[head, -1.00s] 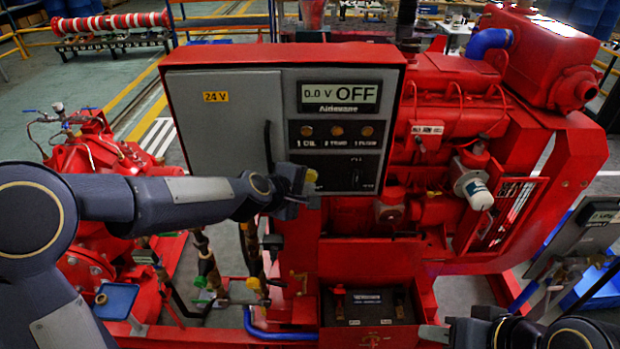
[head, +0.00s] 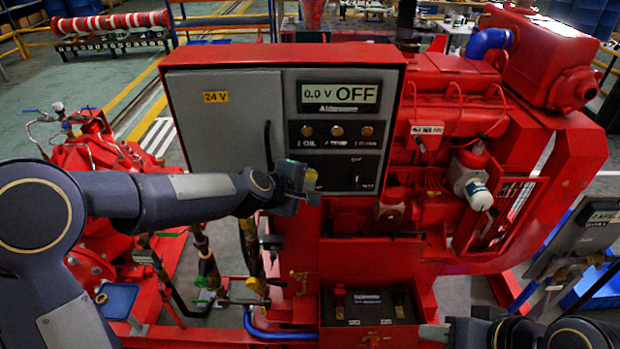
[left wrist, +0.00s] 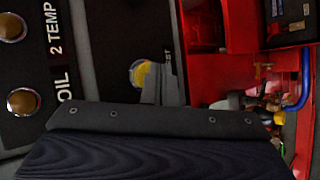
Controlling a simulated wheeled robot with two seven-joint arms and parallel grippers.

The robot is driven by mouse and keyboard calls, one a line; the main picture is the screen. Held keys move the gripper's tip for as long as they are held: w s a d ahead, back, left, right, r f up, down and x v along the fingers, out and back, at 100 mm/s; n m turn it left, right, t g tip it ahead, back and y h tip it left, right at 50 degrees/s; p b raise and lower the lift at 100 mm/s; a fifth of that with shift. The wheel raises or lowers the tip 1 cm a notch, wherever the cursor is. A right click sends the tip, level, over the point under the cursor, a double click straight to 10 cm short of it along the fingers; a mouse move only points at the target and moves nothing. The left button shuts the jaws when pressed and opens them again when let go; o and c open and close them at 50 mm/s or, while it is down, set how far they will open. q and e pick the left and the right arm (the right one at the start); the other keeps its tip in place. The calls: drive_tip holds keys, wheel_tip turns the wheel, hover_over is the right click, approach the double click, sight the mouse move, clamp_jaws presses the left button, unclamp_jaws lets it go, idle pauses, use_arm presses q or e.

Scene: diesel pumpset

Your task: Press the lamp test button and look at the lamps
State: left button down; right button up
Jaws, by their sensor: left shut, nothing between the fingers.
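The red control box (head: 400,58) carries a panel with three amber lamps in a row: left (head: 307,131), middle (head: 337,131) and right (head: 367,131). They look dull amber. Two lamps also show in the left wrist view (left wrist: 22,102), unlit in appearance. My left gripper (head: 304,181) is shut and empty, at the lower left of the panel below the lamps. A round yellow piece with a pale rim (left wrist: 140,73), perhaps the button, sits right at its fingertip; I cannot tell whether they touch. My right gripper (head: 450,332) is partly in view at the bottom.
The display (head: 339,96) above the lamps reads 0.0 V OFF. A grey door (head: 222,125) with a handle is left of the panel. The red engine (head: 455,110) stands to the right. Pipes and a battery box (head: 368,305) are below.

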use_arm(q)
drive_tip(key=shift+w, duration=0.4)
drive_tip(key=shift+s, duration=0.15)
idle(0.5)
drive_tip(key=shift+s, duration=0.7)
drive_tip(key=s, duration=0.5)
drive_tip(key=shift+b, duration=0.3)
idle(0.5)
